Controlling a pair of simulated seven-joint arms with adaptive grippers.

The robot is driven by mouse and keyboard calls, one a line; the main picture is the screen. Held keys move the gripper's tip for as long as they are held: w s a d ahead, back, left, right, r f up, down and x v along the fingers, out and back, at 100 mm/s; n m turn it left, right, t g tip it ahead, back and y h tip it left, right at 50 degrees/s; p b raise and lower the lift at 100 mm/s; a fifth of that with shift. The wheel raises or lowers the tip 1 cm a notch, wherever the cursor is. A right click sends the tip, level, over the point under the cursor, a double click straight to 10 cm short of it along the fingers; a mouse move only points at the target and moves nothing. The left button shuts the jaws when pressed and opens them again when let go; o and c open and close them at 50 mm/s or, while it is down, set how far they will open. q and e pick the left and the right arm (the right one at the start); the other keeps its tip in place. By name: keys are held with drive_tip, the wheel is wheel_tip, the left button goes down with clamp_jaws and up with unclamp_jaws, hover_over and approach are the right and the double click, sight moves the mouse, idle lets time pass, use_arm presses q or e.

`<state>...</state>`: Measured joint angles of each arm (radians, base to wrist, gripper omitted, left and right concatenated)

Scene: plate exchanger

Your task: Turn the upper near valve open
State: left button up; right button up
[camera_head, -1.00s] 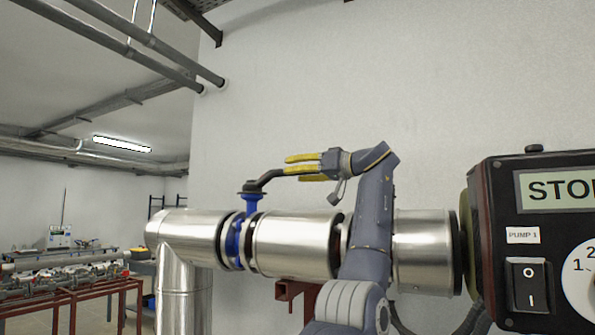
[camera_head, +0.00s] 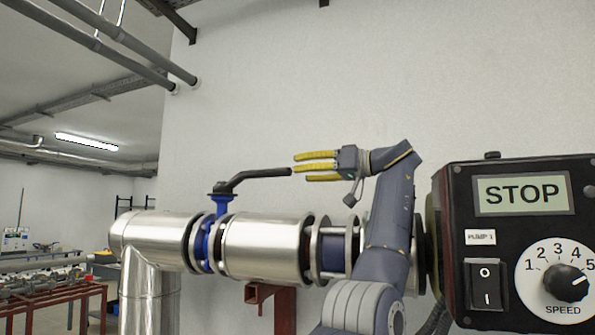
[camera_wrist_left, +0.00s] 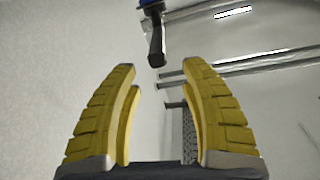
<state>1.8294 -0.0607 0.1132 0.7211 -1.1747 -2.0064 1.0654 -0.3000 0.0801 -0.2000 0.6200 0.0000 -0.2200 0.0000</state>
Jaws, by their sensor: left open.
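The valve has a blue body (camera_head: 210,240) between the pipe flanges and a black lever handle (camera_head: 255,174) on top. The handle points right, roughly along the pipe. My left gripper (camera_head: 300,168) has yellow fingers and is open and empty. My right gripper is not in view.
A shiny metal pipe (camera_head: 265,248) runs beneath the handle. A black pump panel (camera_head: 455,235) reading STOP, with a switch and speed dial, stands at the right. A pale wall (camera_head: 290,80) is behind. Red-framed equipment (camera_head: 55,310) stands at the far left.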

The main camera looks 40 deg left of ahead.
use_arm(q)
drive_tip(key=shift+d, duration=0.15)
drive_tip(key=shift+c, duration=0.3)
drive_tip(key=shift+c, duration=1.2)
drive_tip(key=n, duration=0.1)
drive_tip(key=s+n+t, duration=0.1)
drive_tip(key=n, duration=0.1)
drive_tip(key=shift+f, duration=0.1)
drive_tip(key=c, duration=0.4)
drive_tip(key=s+n, duration=0.1)
drive_tip(key=n, duration=0.1)
drive_tip(key=s+n+t, duration=0.1)
drive_tip(key=n, duration=0.2)
drive_tip(key=s+n, duration=0.1)
drive_tip(key=n, duration=0.1)
drive_tip(key=shift+s+d+f+n+t, duration=0.1)
drive_tip(key=shift+s+f+n+t, duration=0.2)
drive_tip(key=shift+f, duration=0.1)
clamp_jaws()
drive_tip(key=shift+s+f+n+t, duration=0.8)
drive_tip(key=shift+s+n, duration=2.05)
drive_tip(key=shift+n, duration=1.75)
drive_tip(key=w+a+r, duration=0.1)
drive_tip(key=w+a, duration=0.3)
drive_tip(key=a, duration=0.6)
drive_tip(key=shift+w+a+y, duration=0.2)
drive_tip(key=shift+w+y, duration=0.05)
drive_tip(key=shift+y, duration=0.15)
